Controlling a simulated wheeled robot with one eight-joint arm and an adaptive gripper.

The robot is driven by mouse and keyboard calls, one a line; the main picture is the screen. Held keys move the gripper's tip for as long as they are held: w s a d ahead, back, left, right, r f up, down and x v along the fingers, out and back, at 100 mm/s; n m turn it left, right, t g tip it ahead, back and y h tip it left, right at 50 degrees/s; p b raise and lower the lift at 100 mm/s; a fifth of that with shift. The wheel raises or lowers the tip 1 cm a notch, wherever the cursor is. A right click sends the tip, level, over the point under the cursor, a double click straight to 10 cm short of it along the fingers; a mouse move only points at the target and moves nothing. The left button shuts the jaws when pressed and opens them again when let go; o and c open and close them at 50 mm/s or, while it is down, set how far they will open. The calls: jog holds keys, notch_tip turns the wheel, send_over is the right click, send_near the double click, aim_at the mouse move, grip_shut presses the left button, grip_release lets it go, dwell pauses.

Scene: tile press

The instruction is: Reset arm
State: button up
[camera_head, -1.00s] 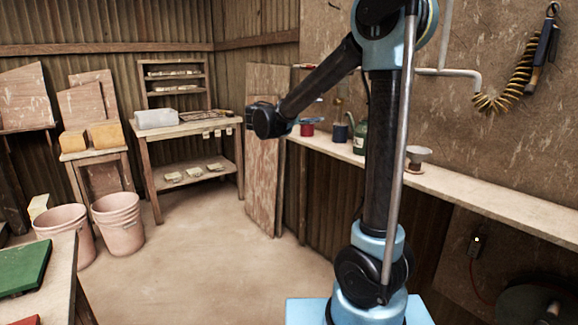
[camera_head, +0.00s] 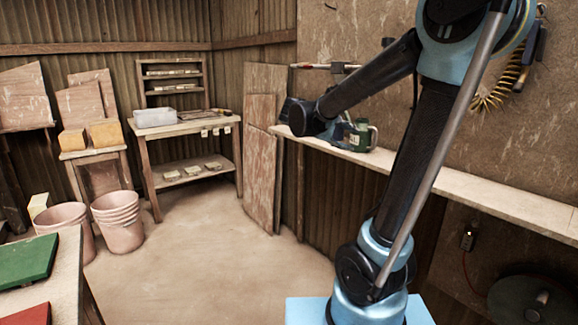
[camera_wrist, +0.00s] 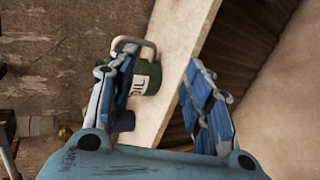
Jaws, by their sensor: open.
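My gripper (camera_wrist: 163,55) is open in the wrist view, with its two blue fingers spread apart. I see nothing held between them. In the wrist view a green oil can (camera_wrist: 147,78) shows beyond the left finger, which hides part of it. In the head view my arm leans to the right, with its forearm reaching left and down to the wrist. The wrist hides most of the gripper there. The oil can (camera_head: 361,136) stands on the wall shelf just right of the wrist; I cannot tell the gap to the fingers.
The narrow shelf (camera_head: 480,192) runs along the right wall, with a coiled hose (camera_head: 492,95) above it. A side table (camera_head: 172,128) and buckets (camera_head: 118,222) stand at the left. A table with a green board (camera_head: 26,262) is at front left. The middle floor is clear.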

jog(key=s+d+f+m+g+y, duration=0.2)
jog(key=s+d+f, duration=0.2)
jog(key=s+f, duration=0.3)
jog(key=s+a+f+m+g+y, duration=0.1)
jog(key=s+a+f+m+y, duration=0.1)
jog(key=s+f+y, duration=0.2)
jog(key=s+a+f+m+g+y, duration=0.1)
jog(key=s+a+f+m+y, duration=0.2)
jog(key=s+f, duration=0.8)
jog(key=s+y, duration=0.2)
jog(key=s, duration=0.3)
jog(key=shift+s+a+f, duration=0.15)
jog(key=shift+a+f, duration=0.1)
jog(key=shift+w+f, duration=0.2)
jog(key=shift+w, duration=0.25)
